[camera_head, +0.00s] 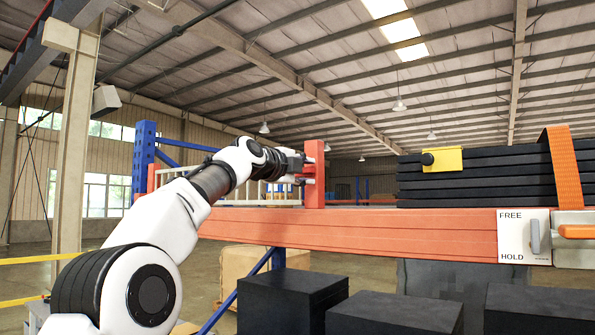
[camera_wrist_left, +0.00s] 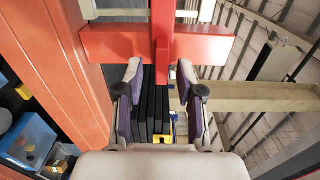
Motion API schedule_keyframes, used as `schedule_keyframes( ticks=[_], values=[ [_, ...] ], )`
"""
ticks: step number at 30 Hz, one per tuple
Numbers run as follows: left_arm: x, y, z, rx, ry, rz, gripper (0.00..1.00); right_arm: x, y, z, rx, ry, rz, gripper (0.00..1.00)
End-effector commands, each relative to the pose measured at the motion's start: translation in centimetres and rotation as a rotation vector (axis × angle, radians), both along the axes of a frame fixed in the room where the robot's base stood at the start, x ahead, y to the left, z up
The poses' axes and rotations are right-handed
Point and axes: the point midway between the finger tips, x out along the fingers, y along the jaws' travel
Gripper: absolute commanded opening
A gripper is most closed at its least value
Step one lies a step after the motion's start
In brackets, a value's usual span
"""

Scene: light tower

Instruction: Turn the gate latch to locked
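My left gripper (camera_head: 300,165) reaches the orange post (camera_head: 314,172) at the end of the white gate rails (camera_head: 255,192). In the left wrist view the gripper (camera_wrist_left: 160,72) is open, one finger on each side. A narrow orange-red bar (camera_wrist_left: 163,65) lies between the fingers, with gaps visible on both sides. It crosses a wider orange-red piece (camera_wrist_left: 110,45). The narrow bar looks like the latch handle, but no locked or unlocked marking can be read. In the head view my gripper partly hides this spot. My right gripper is not in view.
An orange beam (camera_head: 360,232) runs below the post. It carries a FREE/HOLD plate (camera_head: 512,236) with a grey lever (camera_head: 535,236). Black stacked slabs (camera_head: 480,180) with a yellow bracket (camera_head: 442,160) stand to the right. Black boxes (camera_head: 290,302) stand beneath the beam.

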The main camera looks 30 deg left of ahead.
Motion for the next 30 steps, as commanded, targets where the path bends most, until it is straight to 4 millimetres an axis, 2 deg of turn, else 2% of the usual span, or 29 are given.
schedule_keyframes(
  ticks=[13,30],
  values=[
    [-6.4,0.4,0.0,-0.001,-0.001,0.000,0.38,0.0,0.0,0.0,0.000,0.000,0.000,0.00],
    [-6.8,0.4,-0.1,0.000,0.000,0.000,0.38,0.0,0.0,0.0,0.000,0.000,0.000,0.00]
  ],
)
